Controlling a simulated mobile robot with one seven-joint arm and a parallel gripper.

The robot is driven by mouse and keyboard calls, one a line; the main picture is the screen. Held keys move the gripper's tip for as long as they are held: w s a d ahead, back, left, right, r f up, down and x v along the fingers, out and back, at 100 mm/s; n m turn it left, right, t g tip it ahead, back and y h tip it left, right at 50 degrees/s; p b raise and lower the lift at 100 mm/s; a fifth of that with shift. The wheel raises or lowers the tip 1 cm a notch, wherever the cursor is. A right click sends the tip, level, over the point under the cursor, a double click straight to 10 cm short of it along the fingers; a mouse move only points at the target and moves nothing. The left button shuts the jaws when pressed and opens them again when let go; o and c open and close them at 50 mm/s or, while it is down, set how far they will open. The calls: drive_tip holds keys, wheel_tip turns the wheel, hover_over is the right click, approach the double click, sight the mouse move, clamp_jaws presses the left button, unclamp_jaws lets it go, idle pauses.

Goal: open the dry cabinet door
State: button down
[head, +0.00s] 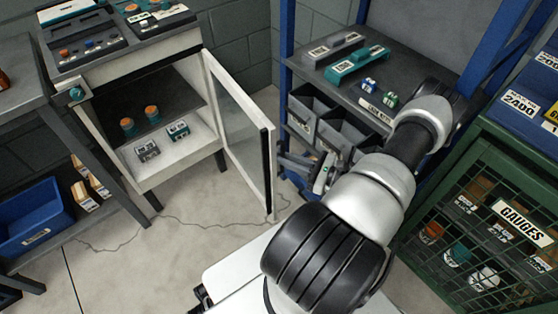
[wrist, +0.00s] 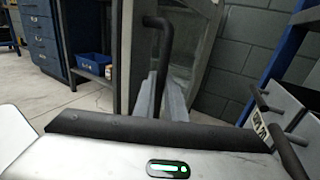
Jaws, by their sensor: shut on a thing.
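The dry cabinet (head: 97,130) stands at the left in the head view, with a pale frame and a dark shelf inside. Its glazed door (head: 238,125) is swung wide open to the right, so the inside shows. My gripper (head: 284,160) is at the outer side of the door's free edge, partly hidden by the door. In the wrist view my gripper (wrist: 162,100) has its grey fingers shut on the black bar handle (wrist: 164,45), whose bent top rises above them. The door also shows behind the handle in the wrist view (wrist: 195,50).
Orange-topped jars (head: 152,114) and small labelled blocks (head: 178,131) are inside the cabinet. A blue-framed rack with grey bins (head: 335,132) stands close right of my gripper. A green mesh gauge cage (head: 470,235) is at the right. The floor before the cabinet (head: 190,220) is clear.

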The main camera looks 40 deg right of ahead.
drive_tip(key=shift+w+d+r, duration=0.1)
drive_tip(key=shift+w+r, duration=0.05)
drive_tip(key=shift+w, duration=0.15)
drive_tip(key=c, duration=1.9)
unclamp_jaws()
drive_tip(key=shift+o, duration=0.4)
drive_tip(key=shift+s, duration=0.1)
